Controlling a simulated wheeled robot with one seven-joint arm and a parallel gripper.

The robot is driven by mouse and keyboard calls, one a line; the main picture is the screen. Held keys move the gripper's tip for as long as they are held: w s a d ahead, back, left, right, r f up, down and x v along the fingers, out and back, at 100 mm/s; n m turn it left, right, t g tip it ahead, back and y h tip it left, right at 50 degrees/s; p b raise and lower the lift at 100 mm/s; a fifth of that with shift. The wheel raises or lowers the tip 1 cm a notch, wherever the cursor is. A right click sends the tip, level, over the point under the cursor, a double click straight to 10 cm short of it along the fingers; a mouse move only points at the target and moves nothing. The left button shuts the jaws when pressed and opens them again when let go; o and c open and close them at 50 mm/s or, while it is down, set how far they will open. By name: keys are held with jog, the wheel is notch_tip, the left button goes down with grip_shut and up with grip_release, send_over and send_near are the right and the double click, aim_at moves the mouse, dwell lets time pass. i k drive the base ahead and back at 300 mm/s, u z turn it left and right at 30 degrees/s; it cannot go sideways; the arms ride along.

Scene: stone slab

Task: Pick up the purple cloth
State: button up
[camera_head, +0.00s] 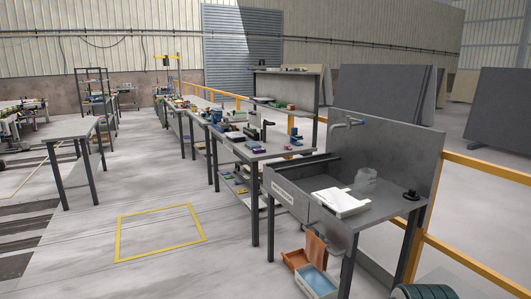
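I cannot pick out the purple cloth for certain. A blue-violet item (254,146) lies near that bench's front edge. My gripper is not in view.
A clear jar (366,180) stands on the sink unit under a tap (347,122). Blue and orange bins (316,283) sit on the floor below. A yellow railing (487,170) runs at right. The floor around the yellow marked rectangle (160,231) is clear.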

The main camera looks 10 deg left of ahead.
aim_at(261, 150)
jog(key=u, duration=0.8)
jog(key=i, duration=6.5)
jog(key=z, duration=1.15)
